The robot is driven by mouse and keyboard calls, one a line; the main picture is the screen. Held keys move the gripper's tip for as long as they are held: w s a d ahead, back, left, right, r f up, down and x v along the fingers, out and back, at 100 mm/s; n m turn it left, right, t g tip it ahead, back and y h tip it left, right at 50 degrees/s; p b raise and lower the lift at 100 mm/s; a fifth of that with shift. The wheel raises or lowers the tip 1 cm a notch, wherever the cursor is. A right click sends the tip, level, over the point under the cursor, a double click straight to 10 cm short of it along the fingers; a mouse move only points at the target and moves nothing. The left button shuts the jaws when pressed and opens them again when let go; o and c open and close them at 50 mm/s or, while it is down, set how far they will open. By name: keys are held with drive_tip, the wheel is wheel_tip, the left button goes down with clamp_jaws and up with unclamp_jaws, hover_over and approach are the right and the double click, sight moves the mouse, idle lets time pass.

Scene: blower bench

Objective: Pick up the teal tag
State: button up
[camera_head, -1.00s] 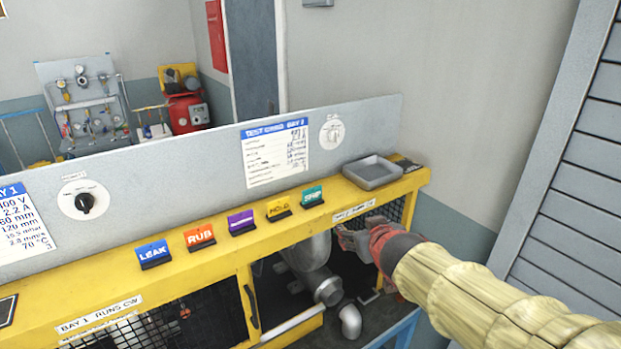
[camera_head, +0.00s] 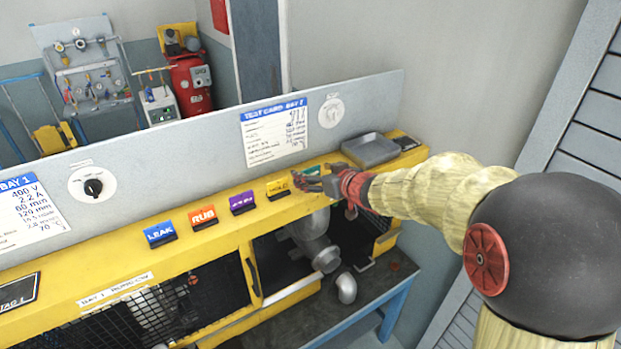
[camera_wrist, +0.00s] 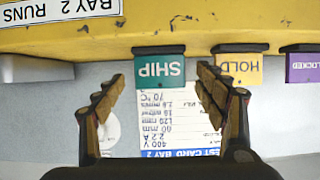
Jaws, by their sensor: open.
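The teal tag (camera_wrist: 160,71) reads SHIP and stands in a dark holder on the yellow bench ledge. It appears upside down in the wrist view, between and ahead of my fingertips. My gripper (camera_wrist: 158,88) is open and empty, with one finger to each side of the tag and apart from it. In the head view my gripper (camera_head: 305,182) is over the ledge's right part and hides most of the teal tag (camera_head: 312,171).
The yellow HOLD tag (camera_head: 278,189) is close beside the teal one. Purple (camera_head: 242,202), orange RUB (camera_head: 202,217) and blue LEAK (camera_head: 159,233) tags follow leftward. A grey tray (camera_head: 369,150) sits to the right. A grey panel (camera_head: 200,150) rises behind the ledge.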

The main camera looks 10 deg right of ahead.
drive_tip(key=shift+x, duration=1.15)
drive_tip(key=shift+s, duration=0.1)
drive_tip(key=shift+d, duration=0.1)
drive_tip(key=c, duration=0.3)
drive_tip(key=c, duration=1)
